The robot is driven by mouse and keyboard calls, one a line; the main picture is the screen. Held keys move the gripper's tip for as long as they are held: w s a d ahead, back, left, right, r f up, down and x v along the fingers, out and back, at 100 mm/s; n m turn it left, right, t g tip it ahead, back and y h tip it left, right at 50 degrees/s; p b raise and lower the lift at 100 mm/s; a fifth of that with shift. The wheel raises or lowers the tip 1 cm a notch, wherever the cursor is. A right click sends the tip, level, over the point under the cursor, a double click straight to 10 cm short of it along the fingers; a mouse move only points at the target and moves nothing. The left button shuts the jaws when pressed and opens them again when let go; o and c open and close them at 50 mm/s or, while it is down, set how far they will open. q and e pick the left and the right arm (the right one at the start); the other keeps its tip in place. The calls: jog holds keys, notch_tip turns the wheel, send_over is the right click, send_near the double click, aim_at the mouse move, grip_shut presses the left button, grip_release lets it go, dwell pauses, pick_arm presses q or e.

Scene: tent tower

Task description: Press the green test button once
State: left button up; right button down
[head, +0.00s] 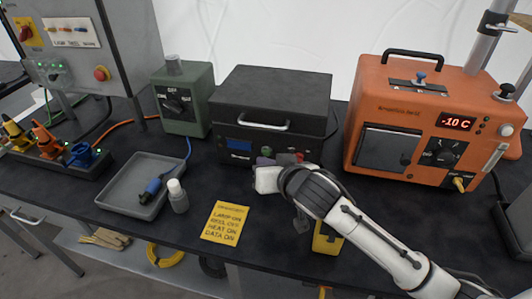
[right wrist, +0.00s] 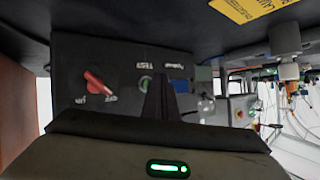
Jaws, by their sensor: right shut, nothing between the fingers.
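The green test button (right wrist: 146,86) is on the front of the black box, under an upside-down TEST label in the right wrist view. My right gripper's dark fingers (right wrist: 160,98) are together and empty, pointing at the box front. They overlap the button's edge in that view, and I cannot tell whether they touch it. In the head view my right gripper (head: 266,160) is close in front of the black box (head: 270,100), low on its face, where it and the wrist largely hide the button. My left gripper is not in view.
A red switch (right wrist: 97,80) is beside the button. An orange unit (head: 400,110) stands right, a green box (head: 183,100) left. A grey tray (head: 110,196), a white-capped bottle (head: 177,197) and a yellow card (head: 226,222) are on the bench; a yellow object (head: 327,240) is under my right arm.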

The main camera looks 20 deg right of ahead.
jog(key=shift+w, duration=0.1)
jog(key=shift+w+d, duration=0.2)
jog(key=shift+w, duration=0.05)
jog(key=shift+w+d+p, duration=0.3)
jog(key=shift+w, duration=0.1)
dwell(0.7)
dwell(0.3)
jog(key=shift+s+a, duration=0.5)
jog(key=shift+s, duration=0.25)
jog(key=shift+s+a, duration=0.75)
jog(key=shift+s, duration=0.3)
jog(key=shift+s+a, duration=0.7)
jog(key=shift+s, duration=0.35)
